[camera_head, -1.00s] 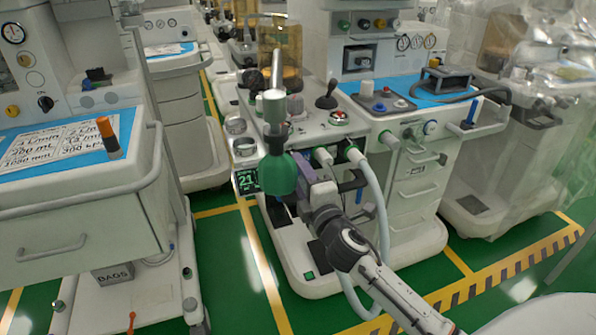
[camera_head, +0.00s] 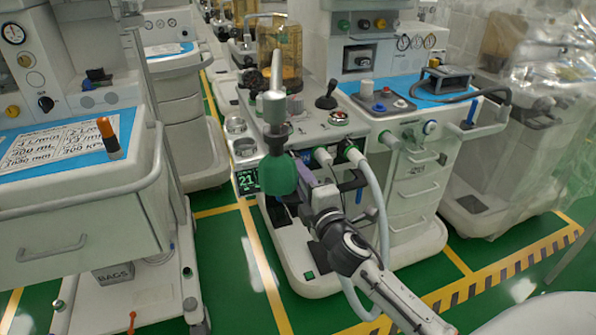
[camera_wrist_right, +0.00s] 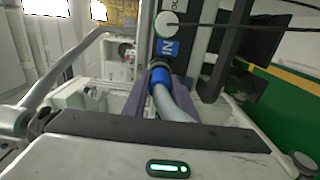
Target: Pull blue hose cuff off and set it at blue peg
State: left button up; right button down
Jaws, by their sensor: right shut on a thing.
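The blue hose cuff (camera_wrist_right: 160,78) shows in the right wrist view between the two purple-grey fingers of my right gripper (camera_wrist_right: 162,88). The gripper is shut on it. A grey hose (camera_wrist_right: 175,105) runs from the cuff toward the wrist. A dark ring sits at the cuff's far end, just below a blue "IN" label (camera_wrist_right: 168,48); I cannot tell whether cuff and port still touch. In the head view my right gripper (camera_head: 308,185) is at the front of the middle cart and hides the cuff. An upright blue peg (camera_head: 471,111) stands at that cart's right side. My left gripper is not in view.
A green bulb-like part (camera_head: 277,174) hangs just left of my right gripper. A pale looped hose (camera_head: 374,195) hangs to its right. A side cart (camera_head: 70,190) stands at the left, and a plastic-draped cart (camera_head: 540,110) at the right. Green floor lies between.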

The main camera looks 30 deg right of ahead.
jog(key=shift+v, duration=2.55)
